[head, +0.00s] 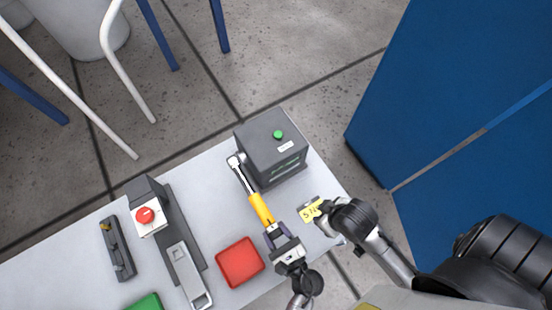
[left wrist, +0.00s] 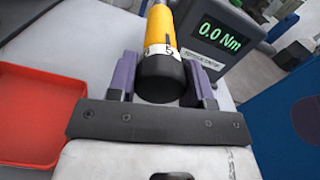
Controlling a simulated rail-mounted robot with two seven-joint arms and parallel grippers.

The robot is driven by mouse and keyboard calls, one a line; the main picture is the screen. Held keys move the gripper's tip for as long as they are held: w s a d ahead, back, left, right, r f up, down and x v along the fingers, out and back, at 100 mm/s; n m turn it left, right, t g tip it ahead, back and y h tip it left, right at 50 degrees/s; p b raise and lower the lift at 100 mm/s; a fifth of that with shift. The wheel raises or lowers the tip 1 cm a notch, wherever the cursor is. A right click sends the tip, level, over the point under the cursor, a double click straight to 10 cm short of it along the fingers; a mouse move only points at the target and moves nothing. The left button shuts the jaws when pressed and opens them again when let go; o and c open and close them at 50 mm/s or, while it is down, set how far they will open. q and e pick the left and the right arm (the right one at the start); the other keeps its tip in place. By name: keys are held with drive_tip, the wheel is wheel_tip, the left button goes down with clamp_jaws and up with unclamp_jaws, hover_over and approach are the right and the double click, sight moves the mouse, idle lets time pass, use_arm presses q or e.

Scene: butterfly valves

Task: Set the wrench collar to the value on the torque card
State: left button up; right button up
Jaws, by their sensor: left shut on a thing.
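The torque wrench (head: 262,209) has a yellow handle and a silver shaft, its head against the tester's left side. My left gripper (head: 279,234) is shut on the black collar at the handle's near end. In the left wrist view the black collar (left wrist: 160,78) sits between the purple fingers (left wrist: 162,85), below small scale marks on the yellow handle. The yellow torque card (head: 311,210) has dark digits, seemingly starting with 5, too small to read surely. My right gripper (head: 323,211) is at the card; its fingers are too unclear to show whether they grip it.
The dark torque tester (head: 270,148) has a green button; its display reads 0.0 Nm in the left wrist view (left wrist: 218,35). A red tray (head: 240,262) lies left of my left gripper. A red-button box (head: 146,216), grey fixtures and a green item (head: 145,302) stand further left.

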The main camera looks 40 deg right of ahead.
use_arm(q)
drive_tip(key=o, duration=0.9)
drive_tip(key=shift+s+a+f+b, duration=0.1)
drive_tip(key=shift+s+b, duration=0.45)
drive_tip(key=shift+s, duration=1.75)
drive_tip(key=shift+s+a+f+b, duration=0.15)
drive_tip(key=shift+s+b, duration=0.35)
drive_tip(key=shift+s, duration=1.85)
drive_tip(key=shift+s+a+r+b, duration=0.1)
drive_tip(key=shift+s+b, duration=0.45)
drive_tip(key=shift+s, duration=1.75)
